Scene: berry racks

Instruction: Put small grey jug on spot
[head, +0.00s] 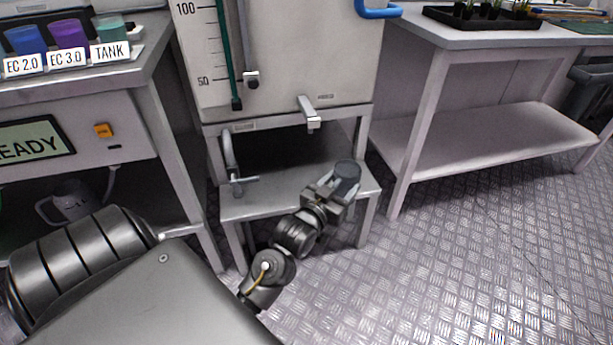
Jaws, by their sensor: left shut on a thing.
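My left gripper (331,188) is shut on the small grey jug (347,174), whose dark round top faces up. The jug is at the right end of the low grey stand (275,208) under the tank, to the right of and below the tank's tap (309,113). I cannot tell whether the jug touches the stand. The gripper hides its lower part. No marked spot can be made out. My right gripper is not in view.
The white tank (290,55) stands behind, with a valve pipe (231,165) at the stand's left. A larger grey jug (72,200) sits under the left bench (85,85). The right bench (465,38) has a wide lower shelf (480,140). The floor at right is clear.

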